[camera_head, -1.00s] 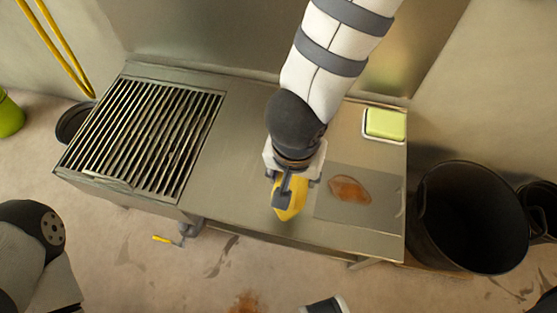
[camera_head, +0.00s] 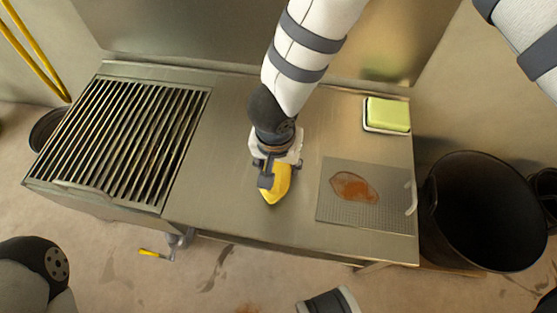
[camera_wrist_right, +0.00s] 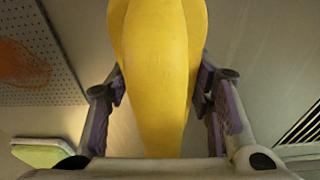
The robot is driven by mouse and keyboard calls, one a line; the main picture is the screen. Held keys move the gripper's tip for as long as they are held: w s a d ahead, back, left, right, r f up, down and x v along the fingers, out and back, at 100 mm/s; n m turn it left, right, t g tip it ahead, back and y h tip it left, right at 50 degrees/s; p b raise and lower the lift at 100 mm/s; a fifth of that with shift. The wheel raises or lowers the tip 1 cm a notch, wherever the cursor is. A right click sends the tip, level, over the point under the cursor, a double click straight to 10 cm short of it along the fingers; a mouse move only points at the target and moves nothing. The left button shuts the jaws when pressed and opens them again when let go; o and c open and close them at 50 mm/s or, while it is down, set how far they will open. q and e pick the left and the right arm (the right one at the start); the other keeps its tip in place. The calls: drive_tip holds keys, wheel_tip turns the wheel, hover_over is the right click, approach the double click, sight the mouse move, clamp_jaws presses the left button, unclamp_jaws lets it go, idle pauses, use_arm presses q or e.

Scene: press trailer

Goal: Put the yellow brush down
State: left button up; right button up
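The yellow brush (camera_head: 277,184) is at the middle of the metal worktop (camera_head: 225,150), left of a perforated plate. My right gripper (camera_head: 274,172) is over it, fingers pointing down. In the right wrist view the yellow brush (camera_wrist_right: 160,75) fills the space between the two fingers of my right gripper (camera_wrist_right: 160,90), and the pads press on its sides. The brush's underside is hidden, so I cannot tell whether it touches the worktop. My left gripper is not in view.
The perforated plate (camera_head: 335,211) has a brown-red stain (camera_head: 354,187). A green sponge (camera_head: 388,114) sits in a white dish at the back right. A slatted grate (camera_head: 125,140) is on the left. A black bin (camera_head: 483,215) stands to the right. Bare worktop lies left of the brush.

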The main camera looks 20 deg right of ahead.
drive_tip(key=shift+o, duration=1.3)
drive_tip(key=r+p, duration=0.2)
drive_tip(key=r, duration=0.2)
drive_tip(key=s+r+p, duration=0.1)
drive_tip(key=r+p, duration=0.1)
drive_tip(key=r, duration=0.2)
drive_tip(key=a+r+p, duration=0.1)
drive_tip(key=r, duration=0.3)
drive_tip(key=shift+s+a+r+p, duration=0.15)
drive_tip(key=shift+s+p, duration=0.1)
drive_tip(key=shift+p, duration=0.15)
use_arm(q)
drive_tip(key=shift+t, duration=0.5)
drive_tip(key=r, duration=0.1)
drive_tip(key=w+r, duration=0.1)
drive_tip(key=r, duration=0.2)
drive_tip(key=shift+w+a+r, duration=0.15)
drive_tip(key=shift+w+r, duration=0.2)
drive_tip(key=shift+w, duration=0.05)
